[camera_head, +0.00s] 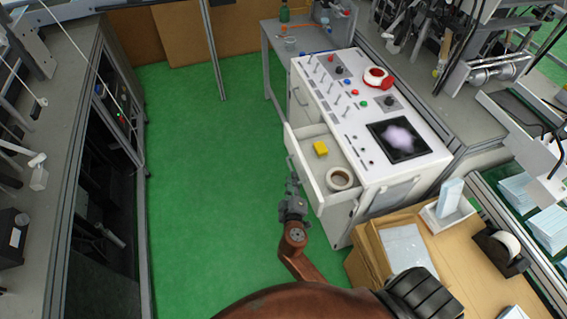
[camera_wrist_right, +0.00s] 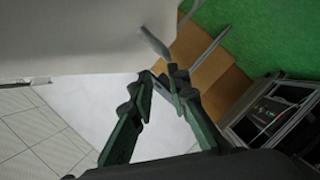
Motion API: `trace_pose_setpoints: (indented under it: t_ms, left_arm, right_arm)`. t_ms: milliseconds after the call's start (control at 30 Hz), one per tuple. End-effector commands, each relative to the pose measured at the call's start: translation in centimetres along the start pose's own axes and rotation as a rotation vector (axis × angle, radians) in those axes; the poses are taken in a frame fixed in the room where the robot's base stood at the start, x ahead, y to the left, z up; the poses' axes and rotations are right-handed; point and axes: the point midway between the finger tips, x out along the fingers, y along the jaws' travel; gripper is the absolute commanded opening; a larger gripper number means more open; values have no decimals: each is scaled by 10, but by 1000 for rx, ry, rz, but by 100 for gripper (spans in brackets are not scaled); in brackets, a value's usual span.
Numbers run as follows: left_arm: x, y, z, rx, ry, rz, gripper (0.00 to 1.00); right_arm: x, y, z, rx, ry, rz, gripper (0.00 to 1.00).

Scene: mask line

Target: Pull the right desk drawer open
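The white desk (camera_head: 352,110) has a sloped top with knobs, switches and a dark screen. Its right drawer (camera_head: 313,182) stands pulled out towards the left, with a yellow block (camera_head: 320,148) and a tape roll (camera_head: 340,178) inside. My right gripper (camera_head: 292,182) is at the outside of the drawer front. In the right wrist view, my right gripper's fingers (camera_wrist_right: 160,82) close together around the lower end of the grey drawer handle (camera_wrist_right: 153,44), beside the pale drawer front (camera_wrist_right: 90,40). The exact contact is small and partly hidden. My left gripper is out of view.
The green floor (camera_head: 215,150) left of the drawer is clear. A dark cabinet (camera_head: 110,180) lines the left side. Cardboard boxes (camera_head: 450,255) and a tape dispenser (camera_head: 500,250) stand at the lower right. A grey table (camera_head: 290,42) adjoins the desk's far end.

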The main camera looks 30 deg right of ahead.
Motion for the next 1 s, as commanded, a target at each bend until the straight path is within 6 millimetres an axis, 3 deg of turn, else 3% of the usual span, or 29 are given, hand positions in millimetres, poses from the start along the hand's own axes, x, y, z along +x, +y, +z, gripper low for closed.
trace_pose_setpoints:
  t_ms: [100, 267, 700, 1000]
  left_arm:
    - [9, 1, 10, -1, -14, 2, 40]
    - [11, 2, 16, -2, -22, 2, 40]
    - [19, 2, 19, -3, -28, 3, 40]
    - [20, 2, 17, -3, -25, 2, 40]
  right_arm:
    - [3, -11, 6, -5, -2, -4, 16]
    - [7, -13, 7, -7, -1, -3, 16]
    - [69, -14, 6, -9, 0, -4, 16]
    - [82, -13, 7, -8, -1, -5, 16]
